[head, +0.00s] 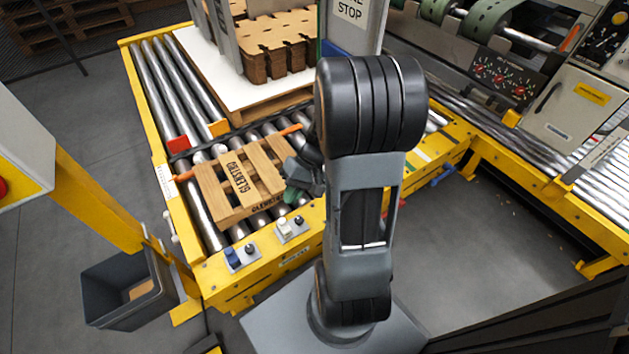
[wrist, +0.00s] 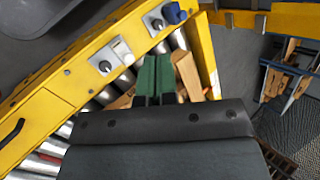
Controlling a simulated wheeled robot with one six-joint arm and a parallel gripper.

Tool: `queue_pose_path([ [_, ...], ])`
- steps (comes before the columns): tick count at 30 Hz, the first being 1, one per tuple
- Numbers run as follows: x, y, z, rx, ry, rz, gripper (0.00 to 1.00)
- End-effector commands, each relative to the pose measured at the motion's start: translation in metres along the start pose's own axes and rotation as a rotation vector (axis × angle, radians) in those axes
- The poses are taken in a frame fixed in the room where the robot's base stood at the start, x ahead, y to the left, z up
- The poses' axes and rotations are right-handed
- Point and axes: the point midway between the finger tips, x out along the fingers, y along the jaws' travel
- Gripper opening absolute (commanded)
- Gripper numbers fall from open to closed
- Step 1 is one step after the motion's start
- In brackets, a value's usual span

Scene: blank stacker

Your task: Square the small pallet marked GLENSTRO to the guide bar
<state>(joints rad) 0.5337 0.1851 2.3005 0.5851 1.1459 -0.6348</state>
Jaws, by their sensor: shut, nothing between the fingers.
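The small pallet marked GLENSTRO (head: 240,180) lies flat on the rollers in the head view, its lettering on the top slat and on its near side. An orange bar (head: 291,130), which looks like the guide bar, shows at both sides of the pallet's far edge; its middle is hidden by the pallet. I cannot tell whether they touch or are exactly parallel. My gripper (head: 292,196) is low by the pallet's right end, partly hidden by my arm. In the wrist view its green fingers (wrist: 155,78) are shut and empty, with pallet wood (wrist: 188,75) around them; contact is unclear.
A yellow frame (head: 215,275) with switches borders the rollers in front. A dark crossbar with a red block (head: 178,143) lies beyond the pallet. Farther back, stacked cardboard blanks (head: 275,45) stand on a white sheet. A grey bin (head: 125,290) stands at lower left.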

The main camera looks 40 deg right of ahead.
Motion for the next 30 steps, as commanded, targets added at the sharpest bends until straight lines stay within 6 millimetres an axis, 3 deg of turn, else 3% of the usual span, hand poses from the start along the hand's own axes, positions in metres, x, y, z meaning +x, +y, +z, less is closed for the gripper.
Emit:
queue_pose_path([
  [1,0.004,0.022,-0.01,0.06,0.01,-0.125,0.0],
  [5,0.01,0.073,-0.035,0.143,0.135,-0.435,0.0],
  [9,0.015,0.138,-0.052,0.222,0.389,-0.712,0.0],
  [15,0.03,0.233,-0.052,0.33,0.829,-0.922,0.0],
  [18,0.041,0.271,-0.044,0.38,1.021,-0.952,0.0],
  [24,0.06,0.317,-0.029,0.454,1.272,-0.944,0.0],
  [30,0.067,0.329,-0.03,0.479,1.356,-0.928,0.0],
])
